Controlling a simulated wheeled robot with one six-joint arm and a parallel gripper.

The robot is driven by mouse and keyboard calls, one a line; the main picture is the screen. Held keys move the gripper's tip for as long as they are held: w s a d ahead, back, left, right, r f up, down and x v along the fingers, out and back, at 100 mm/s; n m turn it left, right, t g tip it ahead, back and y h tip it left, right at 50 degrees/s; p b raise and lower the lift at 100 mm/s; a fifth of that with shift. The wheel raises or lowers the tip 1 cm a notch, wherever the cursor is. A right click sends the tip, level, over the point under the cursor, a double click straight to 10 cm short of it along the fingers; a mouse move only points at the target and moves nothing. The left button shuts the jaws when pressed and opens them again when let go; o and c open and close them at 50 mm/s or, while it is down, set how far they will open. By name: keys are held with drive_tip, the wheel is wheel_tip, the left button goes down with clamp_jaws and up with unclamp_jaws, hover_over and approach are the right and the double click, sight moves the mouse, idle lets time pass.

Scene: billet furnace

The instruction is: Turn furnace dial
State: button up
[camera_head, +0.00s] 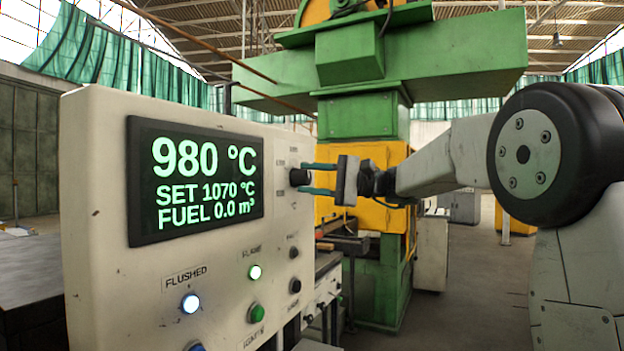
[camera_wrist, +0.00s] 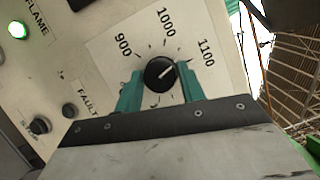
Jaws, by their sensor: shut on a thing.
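The furnace dial (camera_head: 298,178) is a round black knob on the right part of the cream control panel (camera_head: 95,210). In the wrist view the dial (camera_wrist: 160,73) has a white pointer line aimed up and right, between the 1000 and 1100 marks. My gripper (camera_head: 314,180) reaches in from the right, and its two green fingers are shut on the dial, one on each side. In the wrist view the fingers of my gripper (camera_wrist: 161,88) flank the knob. The display (camera_head: 195,180) reads 980 °C, SET 1070 °C, FUEL 0.0 m³.
Below the display, a FLUSHED lamp (camera_head: 190,303) glows white-blue and a FLAME lamp (camera_head: 255,272) glows green. A green and yellow machine (camera_head: 365,120) stands behind. Open floor lies at the right.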

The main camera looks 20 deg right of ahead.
drive_tip(key=shift+f+m+t+y, duration=0.1)
drive_tip(key=shift+m+t+y, duration=0.35)
drive_tip(key=shift+m, duration=1.45)
drive_tip(key=o, duration=1)
drive_tip(key=shift+c, duration=0.2)
drive_tip(key=v, duration=0.7)
drive_tip(key=shift+s+d, duration=0.2)
drive_tip(key=shift+d, duration=0.15)
drive_tip(key=shift+f+t, duration=0.15)
drive_tip(key=shift+t, duration=0.1)
